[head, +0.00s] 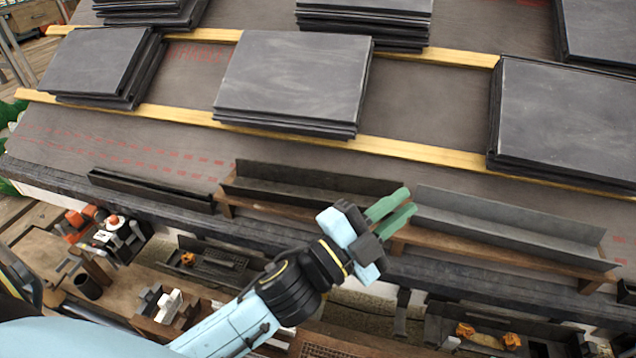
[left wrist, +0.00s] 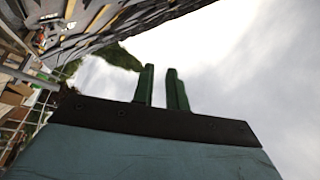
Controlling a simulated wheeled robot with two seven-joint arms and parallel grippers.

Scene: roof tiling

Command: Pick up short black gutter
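A short black gutter (head: 150,190) lies along the lower roof edge at the left in the head view. A longer dark gutter (head: 310,188) sits to its right, and a grey gutter (head: 505,228) lies further right. My left gripper (head: 407,201) has green fingers with a narrow gap between them and nothing visible in the gap. In the head view it overlaps the space between the dark and grey gutters, well right of the short black one. The left wrist view shows the same two fingers (left wrist: 162,88) against bright sky, with no gutter between them. My right gripper is not in view.
Stacks of dark tiles (head: 290,80) rest on the roof against yellow battens (head: 415,150). Wooden supports (head: 480,258) carry the two longer gutters. Below the roof edge, a cluttered bench holds tools, boxes and a dark cup (head: 88,287).

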